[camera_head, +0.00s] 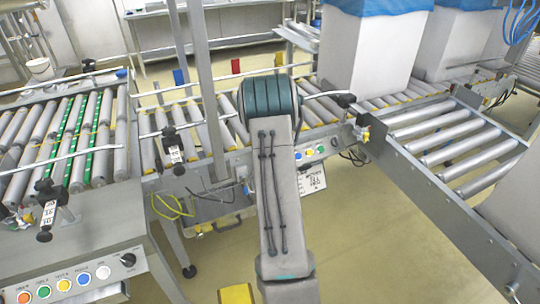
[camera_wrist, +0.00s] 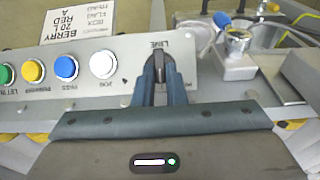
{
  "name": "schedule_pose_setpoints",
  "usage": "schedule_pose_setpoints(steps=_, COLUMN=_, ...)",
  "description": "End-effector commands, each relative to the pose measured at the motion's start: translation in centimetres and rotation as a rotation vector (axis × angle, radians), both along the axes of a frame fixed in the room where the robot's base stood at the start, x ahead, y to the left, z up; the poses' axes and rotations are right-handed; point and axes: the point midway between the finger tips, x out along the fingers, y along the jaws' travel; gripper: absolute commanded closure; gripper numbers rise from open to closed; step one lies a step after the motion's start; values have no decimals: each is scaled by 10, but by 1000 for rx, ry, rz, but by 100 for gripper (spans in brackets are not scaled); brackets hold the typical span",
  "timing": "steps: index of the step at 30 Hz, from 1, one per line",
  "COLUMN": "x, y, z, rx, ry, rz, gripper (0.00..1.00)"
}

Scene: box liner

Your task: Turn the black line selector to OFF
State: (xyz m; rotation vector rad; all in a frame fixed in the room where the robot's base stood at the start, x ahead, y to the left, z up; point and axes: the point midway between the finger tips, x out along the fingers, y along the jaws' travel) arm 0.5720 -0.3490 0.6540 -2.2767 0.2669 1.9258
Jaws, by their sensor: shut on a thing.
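My gripper (camera_wrist: 160,74) is shut on the black line selector (camera_wrist: 159,66), under the lettering LINE at the right end of a grey button panel (camera_wrist: 120,88) in the wrist view. The two blue-grey fingers stand on either side of the knob. The fingers cover much of it, and I cannot tell which position it points to. In the head view my arm hides the gripper and this selector.
White (camera_wrist: 103,64), blue (camera_wrist: 66,67), yellow (camera_wrist: 33,71) and green buttons line the panel. A white-based switch (camera_wrist: 237,45) stands to its right. Another panel at lower left has a black knob (camera_head: 128,259). Roller conveyors (camera_head: 450,140) and white boxes (camera_head: 367,50) surround the arm.

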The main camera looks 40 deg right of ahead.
Motion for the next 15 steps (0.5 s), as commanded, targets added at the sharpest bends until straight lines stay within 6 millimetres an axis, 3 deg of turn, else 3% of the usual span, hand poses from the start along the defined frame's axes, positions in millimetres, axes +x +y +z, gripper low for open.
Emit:
schedule_pose_setpoints(steps=12, x=-3, y=-5, z=-1, rx=-2, ry=2, rz=-11, gripper=100)
schedule_pose_setpoints(steps=13, x=-3, y=-4, z=-2, rx=-2, ry=2, rz=-10, gripper=81)
schedule_pose_setpoints(steps=15, x=-3, y=-4, z=-1, rx=-1, ry=2, rz=-8, gripper=67)
